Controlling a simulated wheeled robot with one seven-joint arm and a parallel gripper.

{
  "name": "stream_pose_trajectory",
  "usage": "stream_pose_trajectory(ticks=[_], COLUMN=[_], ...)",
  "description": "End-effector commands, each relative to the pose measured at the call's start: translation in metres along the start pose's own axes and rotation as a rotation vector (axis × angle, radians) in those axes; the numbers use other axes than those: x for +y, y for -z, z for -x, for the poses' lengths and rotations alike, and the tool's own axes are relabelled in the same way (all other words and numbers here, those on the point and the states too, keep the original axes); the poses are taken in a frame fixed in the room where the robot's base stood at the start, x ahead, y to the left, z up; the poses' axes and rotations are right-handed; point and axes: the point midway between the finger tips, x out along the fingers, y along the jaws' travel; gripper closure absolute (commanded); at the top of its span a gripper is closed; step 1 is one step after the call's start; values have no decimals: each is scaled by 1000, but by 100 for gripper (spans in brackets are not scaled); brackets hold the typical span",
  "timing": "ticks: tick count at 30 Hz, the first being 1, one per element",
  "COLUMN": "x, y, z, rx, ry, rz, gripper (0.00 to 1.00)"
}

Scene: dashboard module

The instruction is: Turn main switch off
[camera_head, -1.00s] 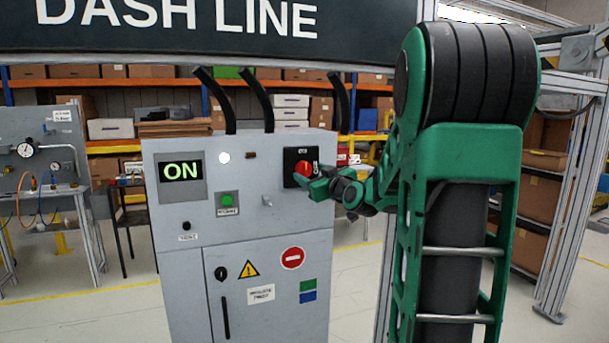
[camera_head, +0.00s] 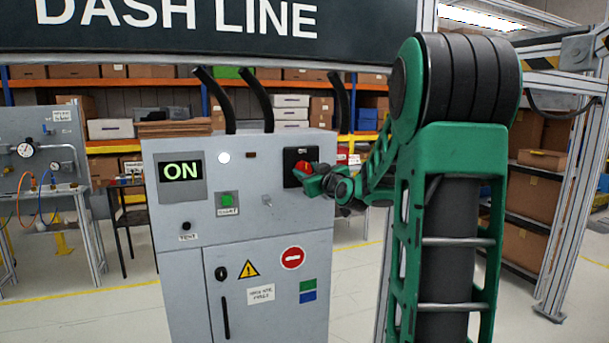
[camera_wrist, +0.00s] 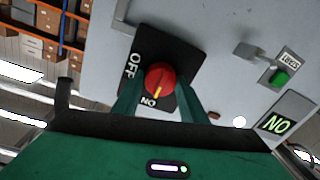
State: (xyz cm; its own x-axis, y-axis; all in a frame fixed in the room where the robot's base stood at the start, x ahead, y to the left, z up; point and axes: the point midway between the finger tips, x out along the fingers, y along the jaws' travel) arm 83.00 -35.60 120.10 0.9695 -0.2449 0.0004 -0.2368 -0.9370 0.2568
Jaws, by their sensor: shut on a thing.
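The main switch is a red rotary knob (camera_wrist: 160,77) on a black plate (camera_wrist: 175,50) marked OFF and ON. In the wrist view, its yellow pointer line points at the ON mark. In the head view, the red knob (camera_head: 301,168) shows at the upper right of the grey cabinet, partly covered by my gripper (camera_head: 312,181). In the wrist view my gripper (camera_wrist: 159,92) has one green finger on each side of the knob and is shut on it. The cabinet's display (camera_head: 182,172) reads ON in green.
The grey cabinet (camera_head: 250,230) also carries a green button (camera_head: 227,200), a white lamp (camera_head: 224,158), a small lever (camera_head: 267,201) and a black knob (camera_head: 186,226). Black cables (camera_head: 258,98) rise from its top. A metal frame post (camera_head: 571,210) stands at the right.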

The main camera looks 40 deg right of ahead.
Motion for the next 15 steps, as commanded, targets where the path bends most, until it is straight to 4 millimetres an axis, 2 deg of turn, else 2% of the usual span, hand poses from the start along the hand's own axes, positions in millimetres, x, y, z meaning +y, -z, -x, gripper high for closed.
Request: stream_pose_trajectory(ticks=[8,15], x=[-3,-4], y=[0,-1], z=[0,0], rx=[4,15], ry=[4,3], rz=[-76,-251], gripper=[84,84])
